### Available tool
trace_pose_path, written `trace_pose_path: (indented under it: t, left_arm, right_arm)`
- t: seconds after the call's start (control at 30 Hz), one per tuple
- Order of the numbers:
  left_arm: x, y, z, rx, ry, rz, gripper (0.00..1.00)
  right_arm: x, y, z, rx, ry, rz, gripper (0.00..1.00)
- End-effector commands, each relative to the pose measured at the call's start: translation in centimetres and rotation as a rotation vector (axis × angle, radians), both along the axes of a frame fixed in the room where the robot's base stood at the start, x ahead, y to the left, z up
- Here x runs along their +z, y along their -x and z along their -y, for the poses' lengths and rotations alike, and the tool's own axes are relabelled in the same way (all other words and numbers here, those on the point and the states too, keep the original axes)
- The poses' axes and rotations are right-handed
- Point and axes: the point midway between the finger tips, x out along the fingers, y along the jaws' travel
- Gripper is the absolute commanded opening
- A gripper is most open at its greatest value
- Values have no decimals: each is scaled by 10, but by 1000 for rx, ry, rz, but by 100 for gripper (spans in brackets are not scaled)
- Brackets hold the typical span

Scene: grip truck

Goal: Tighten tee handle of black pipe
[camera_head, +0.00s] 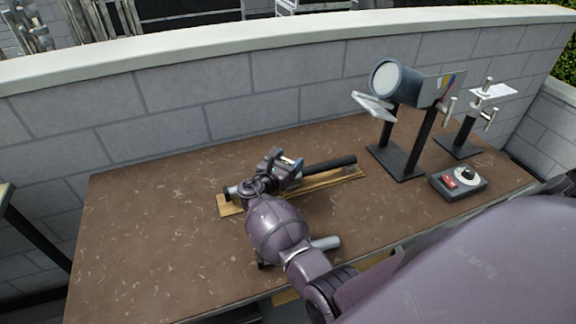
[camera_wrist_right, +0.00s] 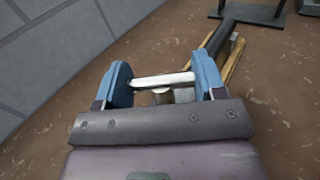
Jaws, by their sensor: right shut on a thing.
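The black pipe (camera_head: 325,166) lies on a wooden board (camera_head: 335,181) on the brown table. In the right wrist view the pipe (camera_wrist_right: 222,36) runs away to the upper right. My right gripper (camera_head: 290,166) is over the pipe's left part and hides some of it. In the right wrist view, the silver tee handle (camera_wrist_right: 163,80) lies crosswise between the two blue fingers of my right gripper (camera_wrist_right: 165,82). The fingers are shut on the handle's ends. A silver stem shows under the bar. My left gripper is not in view.
A dark cylindrical lamp (camera_head: 397,82) on a stand is at the back right. A second stand (camera_head: 457,146) with silver handles and a control box (camera_head: 458,182) with a knob are farther right. A grey block wall (camera_head: 180,100) runs behind the table (camera_head: 130,235), whose left part is clear.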

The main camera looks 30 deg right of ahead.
Motion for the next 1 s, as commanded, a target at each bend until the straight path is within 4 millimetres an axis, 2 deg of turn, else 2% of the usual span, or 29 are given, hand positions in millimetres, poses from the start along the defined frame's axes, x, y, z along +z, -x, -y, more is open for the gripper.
trace_pose_path:
  t: [0.03, 0.4, 0.7, 1.0]
  left_arm:
    - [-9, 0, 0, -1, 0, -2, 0]
    - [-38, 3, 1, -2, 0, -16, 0]
    - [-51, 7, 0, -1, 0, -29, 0]
    - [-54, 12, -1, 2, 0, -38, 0]
  right_arm:
    - [-5, -1, -1, -43, 0, -1, 40]
    - [-3, -1, 0, -320, 2, -2, 40]
    - [-1, 0, 1, -430, 3, -2, 40]
    - [0, 0, 1, -455, 2, 0, 40]
